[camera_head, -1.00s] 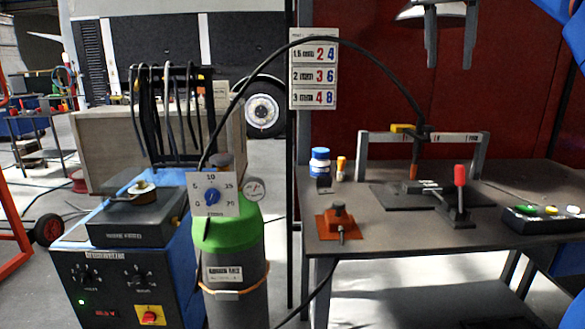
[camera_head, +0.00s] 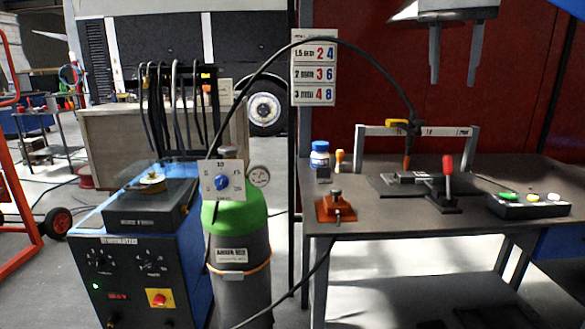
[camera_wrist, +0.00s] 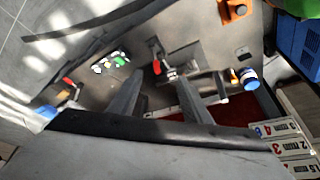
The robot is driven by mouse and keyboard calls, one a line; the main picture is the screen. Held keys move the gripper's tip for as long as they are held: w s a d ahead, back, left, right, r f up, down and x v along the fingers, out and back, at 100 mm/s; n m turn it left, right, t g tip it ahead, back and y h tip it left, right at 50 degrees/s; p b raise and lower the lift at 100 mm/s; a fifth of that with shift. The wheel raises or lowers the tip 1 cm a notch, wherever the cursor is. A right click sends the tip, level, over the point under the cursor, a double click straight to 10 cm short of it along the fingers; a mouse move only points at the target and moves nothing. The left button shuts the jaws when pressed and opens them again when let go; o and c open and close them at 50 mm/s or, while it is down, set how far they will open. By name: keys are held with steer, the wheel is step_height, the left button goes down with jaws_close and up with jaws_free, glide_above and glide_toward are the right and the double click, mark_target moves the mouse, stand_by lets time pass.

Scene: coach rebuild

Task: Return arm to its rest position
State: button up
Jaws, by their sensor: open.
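My gripper (camera_head: 451,55) hangs at the top right of the head view, its two grey fingers pointing down and apart, with nothing between them. It is well above the dark workbench (camera_head: 400,222), in front of the red wall. In the wrist view, the two fingers of my gripper (camera_wrist: 160,97) also show spread, with the bench beyond them. Between and past the fingers is a red-handled clamp (camera_wrist: 157,66), which also shows on the bench in the head view (camera_head: 447,185). The fingers appear apart from everything on the bench.
A button box (camera_head: 528,204), an orange block (camera_head: 336,207) and a blue-capped bottle (camera_head: 320,158) stand on the bench. A torch hangs from a grey frame (camera_head: 361,142) behind the clamp. A green-topped gas cylinder (camera_head: 235,216) and blue welding machine (camera_head: 125,275) stand left.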

steer(key=s+a+f+n+y, duration=0.1)
steer(key=s+f, duration=0.6)
steer(key=f, duration=0.8)
steer(key=s+a+f+n+t+y, duration=0.1)
steer(key=s+f+n, duration=0.3)
steer(key=f, duration=1.2)
steer(key=s+f+n, duration=0.2)
steer(key=s+f, duration=0.9)
steer(key=f, duration=0.4)
steer(key=shift+a+f+y, duration=0.35)
steer(key=shift+a+y, duration=0.05)
